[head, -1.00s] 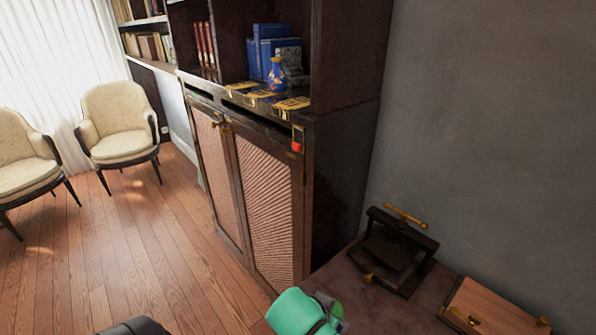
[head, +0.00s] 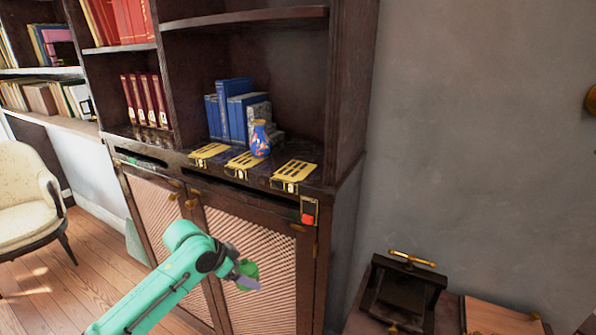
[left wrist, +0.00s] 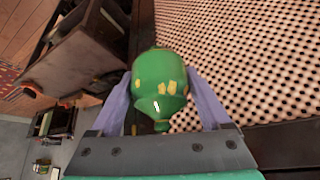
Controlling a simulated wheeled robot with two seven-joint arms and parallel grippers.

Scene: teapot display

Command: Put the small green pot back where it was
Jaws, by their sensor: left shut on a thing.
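The small green pot (left wrist: 160,80) with yellow patches is held between the two fingers of my left gripper (left wrist: 160,108) in the left wrist view. In the head view, my left gripper (head: 243,279) is shut on the green pot (head: 250,270), in front of the cabinet's lattice door and below the shelf. Three yellow slotted plates, the left one (head: 208,153), the middle one (head: 244,161) and the right one (head: 294,174), lie along the cabinet ledge. A blue patterned vase (head: 260,139) stands behind the middle plate. My right gripper is not in view.
Blue books (head: 230,105) stand behind the vase, and red books (head: 146,100) stand to the left. A red button (head: 308,218) is on the cabinet's front right corner. A dark press (head: 403,290) sits on the low table at right. A cream chair (head: 25,195) stands at left.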

